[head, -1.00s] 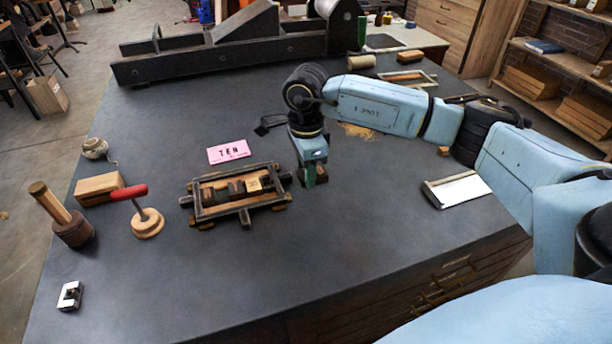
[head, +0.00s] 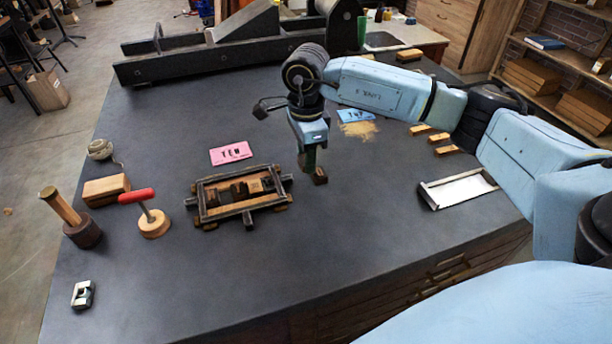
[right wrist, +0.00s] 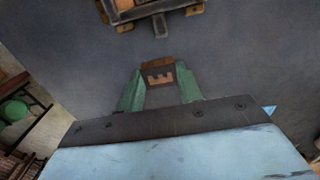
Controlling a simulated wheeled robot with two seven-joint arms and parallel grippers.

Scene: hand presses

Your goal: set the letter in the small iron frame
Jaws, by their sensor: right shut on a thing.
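The small iron frame (head: 249,209) lies on the dark bench top, left of my right gripper. It holds dark blocks and a pale wooden letter block (head: 256,186) toward its right. My right gripper (head: 310,168) is shut on a small brown letter block (head: 320,177), held to the right of the frame. In the right wrist view the held letter (right wrist: 160,76) sits between the green fingertips and shows a dark E-like mark. The frame's near edge (right wrist: 150,11) is at the top of that view, apart from the letter. My left gripper is not in view.
A pink card (head: 231,153) reading TEN lies behind the frame. A blue card (head: 356,115) lies farther back. Several wooden pieces (head: 438,138) and a shallow tray (head: 458,190) are at right. A red-handled tool (head: 150,216) and a mallet (head: 72,217) stand left.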

